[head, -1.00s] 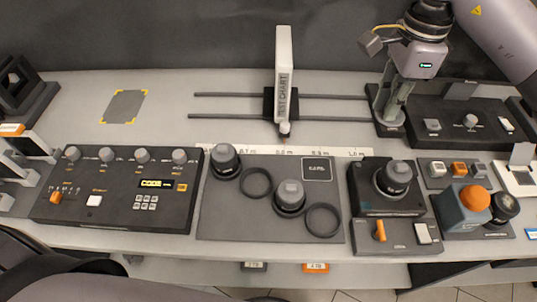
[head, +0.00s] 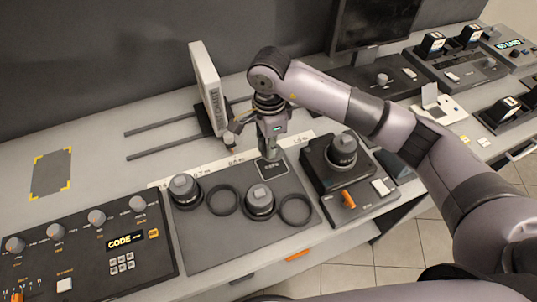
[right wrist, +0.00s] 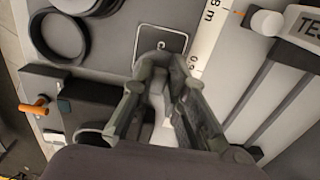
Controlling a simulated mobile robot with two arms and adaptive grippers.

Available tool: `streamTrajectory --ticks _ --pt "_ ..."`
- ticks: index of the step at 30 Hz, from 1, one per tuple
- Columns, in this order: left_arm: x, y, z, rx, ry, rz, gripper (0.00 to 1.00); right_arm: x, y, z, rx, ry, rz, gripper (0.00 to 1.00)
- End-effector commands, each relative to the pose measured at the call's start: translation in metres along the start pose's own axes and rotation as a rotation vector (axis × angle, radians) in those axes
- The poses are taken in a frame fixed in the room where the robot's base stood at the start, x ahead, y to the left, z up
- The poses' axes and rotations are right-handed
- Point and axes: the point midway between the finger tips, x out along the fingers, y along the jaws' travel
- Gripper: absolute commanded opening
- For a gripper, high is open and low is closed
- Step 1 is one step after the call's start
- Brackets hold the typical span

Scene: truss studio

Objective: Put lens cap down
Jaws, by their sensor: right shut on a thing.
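My right gripper (head: 268,155) points down over the marked caps square (head: 272,169) at the back right of the grey mat (head: 225,245). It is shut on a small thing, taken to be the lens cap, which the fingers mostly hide. In the right wrist view the fingers (right wrist: 163,62) reach to the edge of the white-outlined caps square (right wrist: 172,42). Whether the held thing touches the mat cannot be told. My left gripper is not in view.
Two lenses (head: 185,190) (head: 260,202) and two dark rings (head: 223,200) (head: 296,209) occupy the mat. A lens mount box (head: 342,175) stands right. The test chart (head: 207,85) stands on rails behind, left of my gripper. A control panel (head: 90,250) is left.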

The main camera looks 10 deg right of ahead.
Motion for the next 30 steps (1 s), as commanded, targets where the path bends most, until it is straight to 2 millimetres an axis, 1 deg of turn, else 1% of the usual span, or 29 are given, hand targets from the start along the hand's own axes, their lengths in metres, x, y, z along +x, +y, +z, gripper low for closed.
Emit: streamTrajectory --ticks 1,3,8,15,16,23,27,28,30 --pt "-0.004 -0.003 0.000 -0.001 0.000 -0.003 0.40 0.006 0.001 0.000 0.000 -0.001 0.002 0.00" --pt "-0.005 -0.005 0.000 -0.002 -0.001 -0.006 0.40 0.013 0.000 0.000 0.000 -0.001 0.002 0.00" --pt "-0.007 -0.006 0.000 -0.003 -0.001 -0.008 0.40 0.023 0.000 0.000 0.000 -0.001 0.000 0.00" --pt "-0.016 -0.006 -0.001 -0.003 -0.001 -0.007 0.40 0.056 0.001 0.000 0.000 0.000 0.003 0.00" --pt "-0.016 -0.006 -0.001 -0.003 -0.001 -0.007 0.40 0.059 0.001 0.000 -0.001 0.000 0.002 0.00" --pt "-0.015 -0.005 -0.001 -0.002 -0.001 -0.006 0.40 0.060 0.000 0.000 -0.001 0.000 -0.001 0.00" --pt "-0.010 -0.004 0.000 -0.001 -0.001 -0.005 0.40 0.065 0.000 0.000 -0.001 0.000 -0.001 0.00" --pt "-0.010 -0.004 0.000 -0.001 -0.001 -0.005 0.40 0.064 0.000 0.000 -0.001 0.000 -0.001 0.14" --pt "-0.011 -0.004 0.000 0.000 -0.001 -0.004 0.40 0.063 0.000 0.000 -0.001 0.000 -0.001 0.19"
